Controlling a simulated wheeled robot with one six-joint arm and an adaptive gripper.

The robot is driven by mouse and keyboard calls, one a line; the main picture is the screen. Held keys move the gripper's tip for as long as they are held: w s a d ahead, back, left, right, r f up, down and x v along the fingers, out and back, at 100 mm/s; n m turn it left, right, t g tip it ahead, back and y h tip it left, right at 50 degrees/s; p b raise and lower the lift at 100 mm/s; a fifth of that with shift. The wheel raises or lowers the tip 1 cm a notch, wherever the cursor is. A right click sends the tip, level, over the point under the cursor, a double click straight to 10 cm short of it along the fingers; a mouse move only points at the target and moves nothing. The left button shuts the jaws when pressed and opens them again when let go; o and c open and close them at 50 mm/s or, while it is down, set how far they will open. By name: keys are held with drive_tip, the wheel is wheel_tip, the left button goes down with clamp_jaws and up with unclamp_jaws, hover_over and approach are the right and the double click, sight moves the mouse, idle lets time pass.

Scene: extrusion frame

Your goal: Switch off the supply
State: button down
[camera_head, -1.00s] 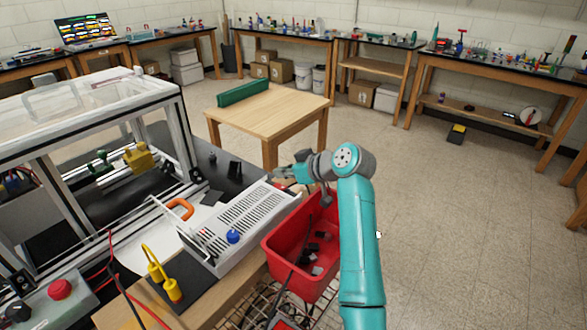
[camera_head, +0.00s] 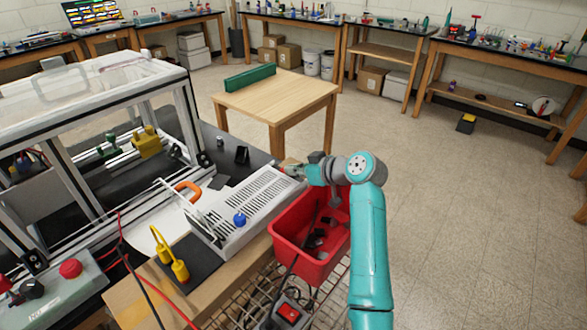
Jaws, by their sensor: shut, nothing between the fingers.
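A grey control box (camera_head: 55,300) with a red mushroom button (camera_head: 70,268) and a dark knob (camera_head: 31,288) is at the lower left; red and black leads run near it. A white vented unit (camera_head: 262,205) lies beside the frame, with a blue knob (camera_head: 239,219). A dark block with a red rocker switch (camera_head: 289,311) is at the bottom edge, below the red bin. Which one is the supply I cannot tell. My gripper (camera_head: 284,168) is shut and empty above the far right end of the vented unit, away from the control box and the rocker switch.
The red bin (camera_head: 297,262) holds dark parts. The extrusion frame (camera_head: 100,105) fills the left.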

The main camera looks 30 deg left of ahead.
drive_tip(key=shift+r, duration=0.8)
drive_tip(key=shift+r, duration=0.35)
drive_tip(key=r, duration=0.3)
drive_tip(key=shift+d+r, duration=0.3)
drive_tip(key=shift+d, duration=0.05)
drive_tip(key=d+f+v, duration=0.1)
drive_tip(key=f+v, duration=0.1)
drive_tip(key=v, duration=0.7)
drive_tip(key=shift+s+r, duration=0.1)
